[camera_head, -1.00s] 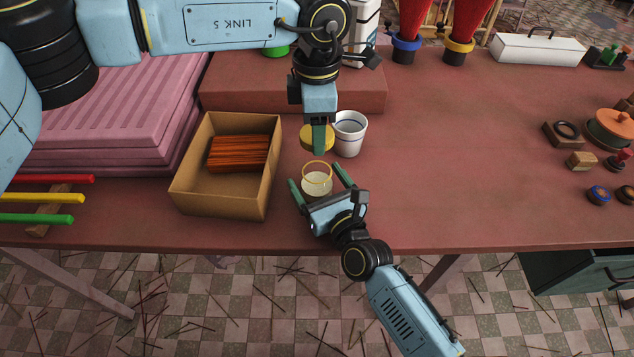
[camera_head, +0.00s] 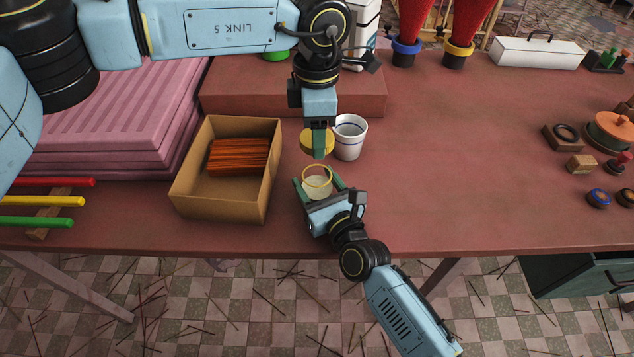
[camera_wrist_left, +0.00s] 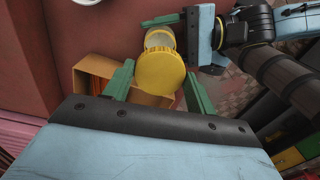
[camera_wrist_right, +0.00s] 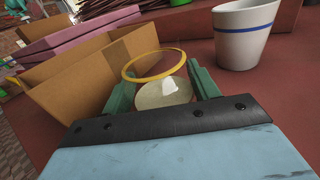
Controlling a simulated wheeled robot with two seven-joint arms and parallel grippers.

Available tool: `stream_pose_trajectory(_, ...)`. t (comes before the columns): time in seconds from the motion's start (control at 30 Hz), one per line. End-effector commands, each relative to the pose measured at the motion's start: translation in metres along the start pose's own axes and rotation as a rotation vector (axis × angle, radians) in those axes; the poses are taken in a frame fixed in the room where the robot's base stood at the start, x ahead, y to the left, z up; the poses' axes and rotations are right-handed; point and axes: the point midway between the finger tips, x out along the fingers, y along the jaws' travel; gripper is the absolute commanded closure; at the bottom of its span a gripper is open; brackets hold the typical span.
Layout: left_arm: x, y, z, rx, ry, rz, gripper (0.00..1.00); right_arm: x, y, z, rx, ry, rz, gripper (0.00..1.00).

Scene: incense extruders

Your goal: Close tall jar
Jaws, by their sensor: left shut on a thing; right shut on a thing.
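The tall jar (camera_head: 317,186) is clear with a yellow rim and pale contents. It stands upright on the table with its mouth open. My right gripper (camera_head: 319,184) is shut on the jar, one finger on each side; the right wrist view shows the jar (camera_wrist_right: 163,93) between its fingers. My left gripper (camera_head: 318,155) is shut on a round yellow lid (camera_head: 312,142), which it holds beyond the jar, apart from it. In the left wrist view the lid (camera_wrist_left: 160,72) sits between the fingers, with the jar (camera_wrist_left: 160,39) behind it.
A cardboard box (camera_head: 190,198) with orange sticks stands left of the jar. A white cup (camera_head: 349,140) with a blue stripe stands close to the right of the lid. A raised red block (camera_head: 230,92) lies behind.

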Motion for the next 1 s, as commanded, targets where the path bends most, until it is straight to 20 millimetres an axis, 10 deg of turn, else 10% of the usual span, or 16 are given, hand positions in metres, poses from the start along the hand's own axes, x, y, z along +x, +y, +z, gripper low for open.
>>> stream_pose_trajectory(0.4,0.049,-0.001,0.0,0.0,0.002,-0.002,0.65,0.0,0.0,0.0,0.0,0.0,0.0,0.81)
stream_pose_trajectory(1.0,0.053,0.0,0.0,0.0,0.002,-0.001,0.65,0.0,0.0,0.0,0.0,0.001,0.0,0.81)
